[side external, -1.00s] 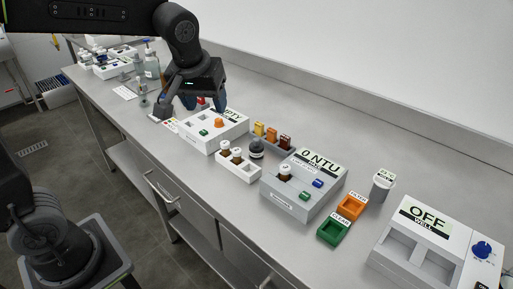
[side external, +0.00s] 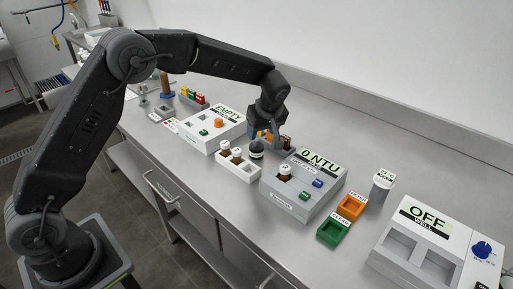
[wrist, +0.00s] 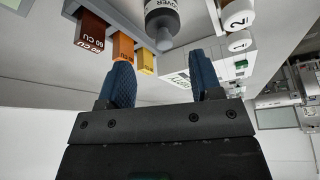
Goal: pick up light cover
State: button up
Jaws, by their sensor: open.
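The light cover (side external: 256,150) is a small dark cylinder standing on the bench between the white vial rack and the colour-block holder. In the wrist view the light cover (wrist: 162,20) shows at the top centre, with a white label reading "OVER" and a grey knob-like end. My gripper (side external: 266,136) hangs just above and behind it in the side view. In the wrist view my gripper (wrist: 163,76) has its two blue fingers spread apart with nothing between them. The cover lies beyond the fingertips.
The white rack (side external: 246,174) holds two white-capped brown vials beside the cover. The block holder (wrist: 122,14) carries brown, orange and yellow blocks close to my fingers. The "0 NTU" box (side external: 327,192) stands to the right, the "EMPTY" box (side external: 200,141) to the left.

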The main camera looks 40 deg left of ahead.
jog(key=x, duration=0.9)
jog(key=shift+s+f, duration=0.15)
jog(key=c, duration=0.6)
jog(key=shift+r, duration=0.5)
jog(key=r, duration=0.3)
jog(key=shift+s+a+r, duration=0.1)
jog(key=shift+a+r, duration=0.2)
jog(key=shift+r, duration=0.1)
jog(key=s+a+r, duration=0.5)
jog(key=a+r, duration=0.1)
jog(key=a, duration=0.3)
jog(key=m+t, duration=0.1)
jog(key=m, duration=0.2)
send_near(258, 140)
jog(key=s+a, duration=0.1)
jog(key=s, duration=0.1)
jog(key=d+m, duration=0.1)
jog(key=d, duration=0.3)
jog(key=s+d+m, duration=0.1)
jog(key=d, duration=0.3)
jog(key=d+m+t+h, duration=0.1)
jog(key=d, duration=0.3)
jog(key=shift+s+d+r, duration=0.2)
jog(key=shift+s+d, duration=0.15)
jog(key=shift+s, duration=0.05)
